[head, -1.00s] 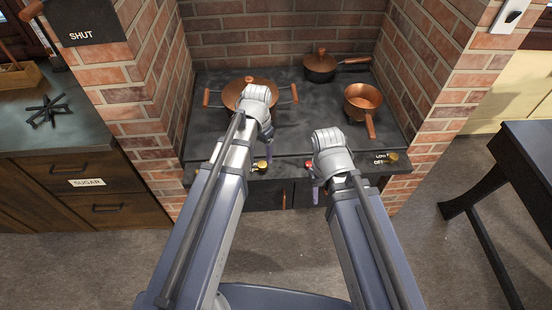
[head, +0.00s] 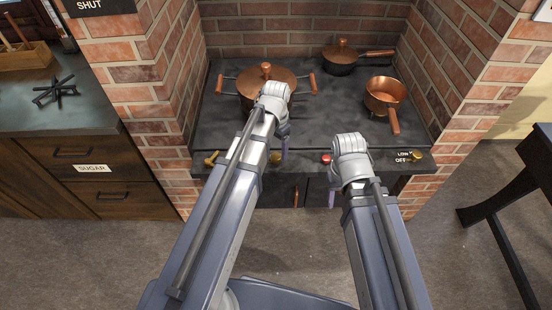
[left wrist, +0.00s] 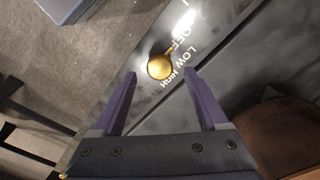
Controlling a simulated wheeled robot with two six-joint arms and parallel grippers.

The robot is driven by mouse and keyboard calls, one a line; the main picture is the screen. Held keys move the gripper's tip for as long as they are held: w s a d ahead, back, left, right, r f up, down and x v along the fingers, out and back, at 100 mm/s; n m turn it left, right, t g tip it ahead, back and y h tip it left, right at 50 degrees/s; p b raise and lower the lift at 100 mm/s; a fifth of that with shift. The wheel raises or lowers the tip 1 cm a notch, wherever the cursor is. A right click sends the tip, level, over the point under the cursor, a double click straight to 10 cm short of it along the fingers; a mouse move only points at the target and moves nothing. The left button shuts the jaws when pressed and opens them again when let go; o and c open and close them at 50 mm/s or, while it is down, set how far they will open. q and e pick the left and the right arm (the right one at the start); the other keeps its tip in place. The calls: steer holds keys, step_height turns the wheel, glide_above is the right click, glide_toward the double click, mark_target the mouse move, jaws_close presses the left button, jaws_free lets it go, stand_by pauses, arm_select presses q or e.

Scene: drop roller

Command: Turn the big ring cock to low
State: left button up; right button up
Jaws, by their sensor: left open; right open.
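A brass cock (head: 276,158) sits on the dark stove front, close to my left gripper (head: 284,150). In the left wrist view a round brass cock (left wrist: 159,67) lies ahead, between the open purple fingertips of my left gripper (left wrist: 160,77), and nothing is held. Its short handle points towards the OFF lettering; LOW and HIGH follow along the panel. Another brass cock (head: 211,158) is at the left of the stove front, and one (head: 417,156) by LOW and OFF letters at the right. My right gripper (head: 332,198) is open, mostly hidden behind its wrist, below the red knob (head: 325,158).
A large copper pot (head: 267,88) stands on the stove top (head: 325,112) at the back left. A lidded dark pan (head: 341,58) and a copper saucepan (head: 384,96) stand at the right. Brick walls (head: 152,100) flank the stove. A dark table (head: 535,160) is at far right.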

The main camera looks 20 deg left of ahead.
mark_target(276, 159)
arm_select(q)
steer(key=shift+f+b, duration=0.9)
steer(key=shift+f, duration=0.55)
arm_select(e)
step_height(276, 159, down, 3)
steer(key=shift+r, duration=0.15)
arm_select(q)
steer(key=shift+r, duration=0.1)
steer(key=shift+c, duration=0.3)
jaws_close()
